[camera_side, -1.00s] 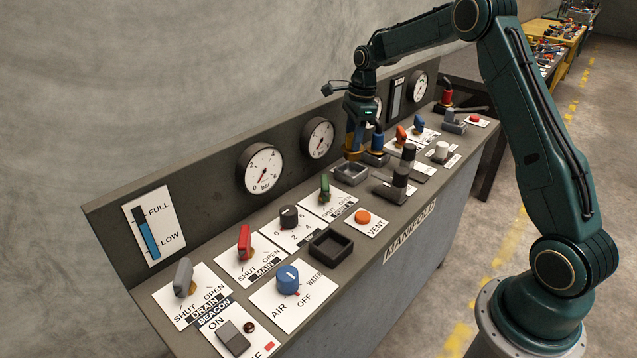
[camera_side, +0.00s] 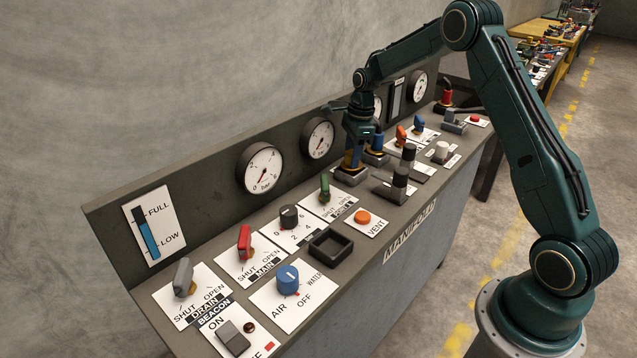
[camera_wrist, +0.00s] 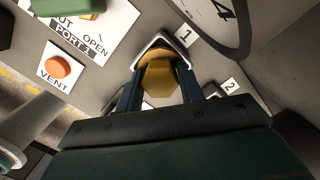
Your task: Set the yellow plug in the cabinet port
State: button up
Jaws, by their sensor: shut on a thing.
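The yellow plug (camera_side: 349,164) is between the fingers of my gripper (camera_side: 353,157), which is shut on it. In the wrist view the plug (camera_wrist: 160,82) shows as an amber hexagonal body between the two blue fingers. The grey square port (camera_side: 351,179) on the cabinet top is directly under the plug, and its rim (camera_wrist: 147,48) shows around the plug's far end in the wrist view. The plug's lower end appears to be at or inside the port opening. How deep it sits is hidden by the fingers and rim.
Gauges (camera_side: 318,138) line the back panel behind.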

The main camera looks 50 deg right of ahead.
jog(key=shift+f, duration=0.25)
jog(key=o, duration=1.2)
jog(key=shift+f, duration=0.1)
jog(key=shift+o, duration=0.2)
notch_tip(320, 180, up, 13)
jog(key=d, duration=0.1)
jog(key=shift+s+f, duration=0.15)
jog(key=shift+s, duration=0.25)
jog(key=shift+d, duration=0.1)
